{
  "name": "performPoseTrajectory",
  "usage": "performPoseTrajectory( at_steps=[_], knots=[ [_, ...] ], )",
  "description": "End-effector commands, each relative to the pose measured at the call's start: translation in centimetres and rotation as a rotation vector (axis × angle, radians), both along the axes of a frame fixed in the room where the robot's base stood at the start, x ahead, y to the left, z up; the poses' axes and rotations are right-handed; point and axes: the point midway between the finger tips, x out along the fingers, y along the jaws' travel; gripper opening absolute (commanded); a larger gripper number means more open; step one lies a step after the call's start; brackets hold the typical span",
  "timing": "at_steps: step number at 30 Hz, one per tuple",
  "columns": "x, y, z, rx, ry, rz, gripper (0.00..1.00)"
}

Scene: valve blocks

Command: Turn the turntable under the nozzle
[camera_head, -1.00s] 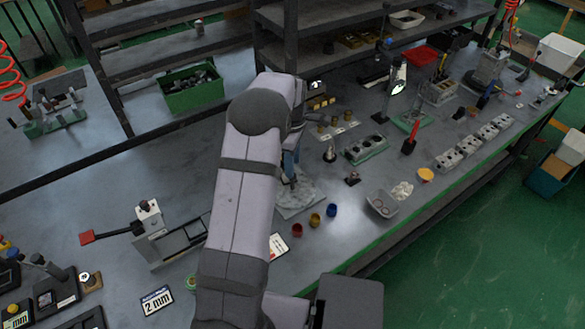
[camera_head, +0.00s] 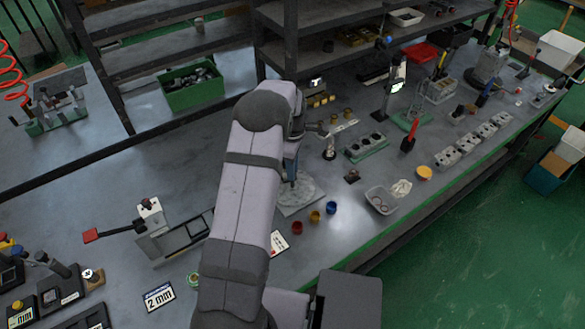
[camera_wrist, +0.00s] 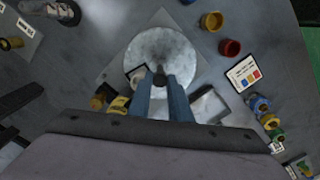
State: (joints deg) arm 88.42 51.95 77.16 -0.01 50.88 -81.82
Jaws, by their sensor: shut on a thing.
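The turntable is a round, mottled pale grey disc (camera_wrist: 160,48) on a square grey plate in the wrist view. In the head view the disc (camera_head: 302,188) is partly hidden by my arm. My gripper (camera_wrist: 160,82) is over the near part of the disc, its two blue fingers shut on a dark knob (camera_wrist: 160,75) at the disc. In the head view my gripper (camera_head: 291,168) is mostly hidden behind my arm. I cannot clearly make out the nozzle.
A red cup (camera_head: 297,227), a yellow cup (camera_head: 315,217) and a blue cup (camera_head: 331,208) stand in front of the turntable. A printed card (camera_head: 278,243) lies near them. Bare tabletop lies between cups and front edge.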

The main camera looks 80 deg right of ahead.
Motion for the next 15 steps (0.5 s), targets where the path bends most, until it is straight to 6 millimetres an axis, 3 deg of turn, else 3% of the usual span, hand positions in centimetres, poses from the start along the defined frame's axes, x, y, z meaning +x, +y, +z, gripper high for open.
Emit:
performPoseTrajectory(
  at_steps=[15],
  knots=[
    [0.03, -0.05, 0.1, -0.001, 0.0, 0.264, 0.0]
  ],
)
